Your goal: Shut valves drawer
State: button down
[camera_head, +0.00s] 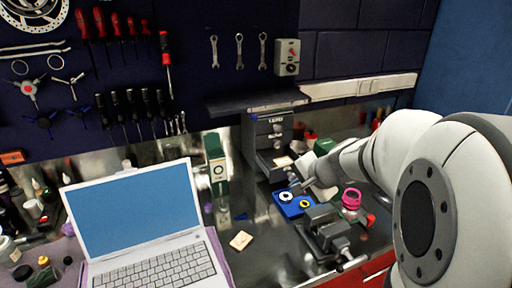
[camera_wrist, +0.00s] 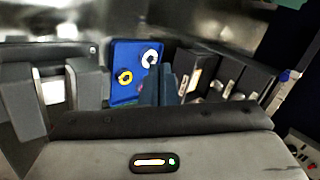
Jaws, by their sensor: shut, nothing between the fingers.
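A small grey drawer cabinet (camera_head: 268,128) stands at the back of the bench under a dark shelf. A lower drawer (camera_head: 273,170) of it is pulled out, with a pale item inside; its label cannot be read, so I cannot tell if it is the valves drawer. My gripper (camera_head: 297,187) is shut and empty, close in front of the open drawer. In the wrist view the shut fingers (camera_wrist: 159,87) point between the blue tray and the drawer fronts (camera_wrist: 222,80). I cannot tell whether they touch the drawer.
A blue tray (camera_head: 291,210) with a white ring and a yellow ring lies just in front of the cabinet. A grey vise (camera_head: 325,232) stands nearer. A pink roll (camera_head: 351,197) is to the right. An open laptop (camera_head: 140,215) fills the left. Tools hang on the wall.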

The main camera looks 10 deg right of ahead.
aim_at(281, 159)
jog(key=w+d+f+m+t+h, duration=0.1)
jog(key=w+d+f+m+t, duration=0.1)
jog(key=w+d+m, duration=0.35)
jog(key=shift+n, duration=0.65)
jog(key=x, duration=0.2)
jog(key=b+x, duration=0.1)
jog(key=x, duration=0.5)
jog(key=shift+s+d+f, duration=0.15)
jog(key=shift+d+f, duration=0.15)
jog(key=shift+d, duration=0.1)
jog(key=w, duration=0.4)
jog(key=w+a, duration=0.1)
jog(key=w, duration=0.3)
jog(key=w+a+p, duration=0.1)
jog(key=w, duration=0.3)
jog(key=shift+a, duration=0.2)
jog(key=shift+r, duration=0.15)
jog(key=shift+w+r, duration=0.1)
jog(key=shift+r, duration=0.1)
